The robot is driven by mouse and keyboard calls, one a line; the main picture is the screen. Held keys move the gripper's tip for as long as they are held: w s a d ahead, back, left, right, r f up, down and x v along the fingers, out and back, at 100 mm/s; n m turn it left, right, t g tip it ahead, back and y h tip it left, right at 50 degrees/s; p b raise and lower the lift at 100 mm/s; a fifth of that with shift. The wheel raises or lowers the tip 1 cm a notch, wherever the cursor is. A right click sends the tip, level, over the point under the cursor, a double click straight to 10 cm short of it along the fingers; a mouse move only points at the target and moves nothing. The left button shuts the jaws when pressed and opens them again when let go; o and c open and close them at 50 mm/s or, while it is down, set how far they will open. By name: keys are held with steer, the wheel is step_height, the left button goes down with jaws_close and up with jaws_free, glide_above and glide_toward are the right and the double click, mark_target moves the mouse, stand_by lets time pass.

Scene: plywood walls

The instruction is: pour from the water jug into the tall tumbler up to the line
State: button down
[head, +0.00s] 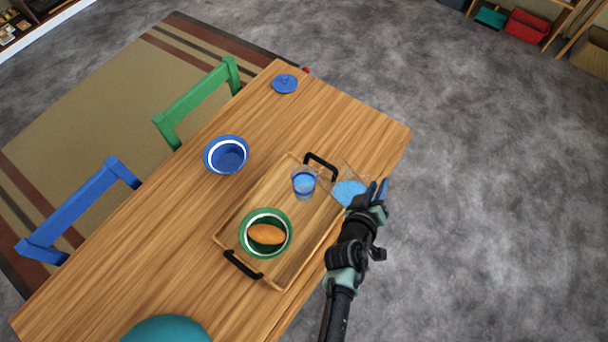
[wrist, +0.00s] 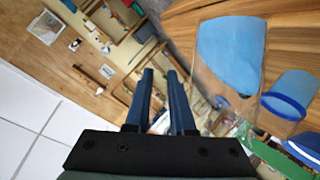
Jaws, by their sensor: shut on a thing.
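The clear water jug (head: 350,190) holds blue water and is in my gripper (head: 377,192), just right of the tumbler. It looks tilted towards the tumbler; no falling stream can be made out. In the wrist view the jug (wrist: 228,55) is right of my gripper's fingers (wrist: 166,75), which are close together; its handle is hard to see. The clear tall tumbler (head: 303,183) stands upright on the tray, with blue in it. It also shows in the wrist view (wrist: 290,95), with a darker blue band. I cannot tell the water level from the line.
The wooden tray (head: 288,272) has black handles and carries a green bowl (head: 245,250) with an orange item. A blue bowl (head: 227,155) and blue lid (head: 285,84) are on the table (head: 340,110). Green and blue chairs stand left. Open floor is at right.

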steer(key=shift+w+d+r+y, duration=0.15)
steer(key=shift+d+r+y, duration=0.05)
steer(key=shift+r+y, duration=0.15)
steer(key=d+m+p, duration=0.1)
steer(key=p, duration=0.1)
steer(key=shift+s+p, duration=0.2)
steer(key=shift+p, duration=0.1)
steer(key=shift+s+d+f+m+t+y+p, duration=0.15)
steer(key=shift+d+f+m+t+y+p, duration=0.3)
steer(key=shift+p, duration=0.65)
steer(key=shift+s+d+f+m+t+y+b, duration=0.55)
steer(key=shift+d+f+m+y+b, duration=0.85)
steer(key=shift+f, duration=1.4)
step_height(320, 180, up, 7)
steer(key=p, duration=0.7)
steer(key=shift+d+p, duration=0.15)
steer(key=shift+p, duration=0.25)
steer(key=shift+m, duration=0.25)
steer(key=shift+s, duration=0.1)
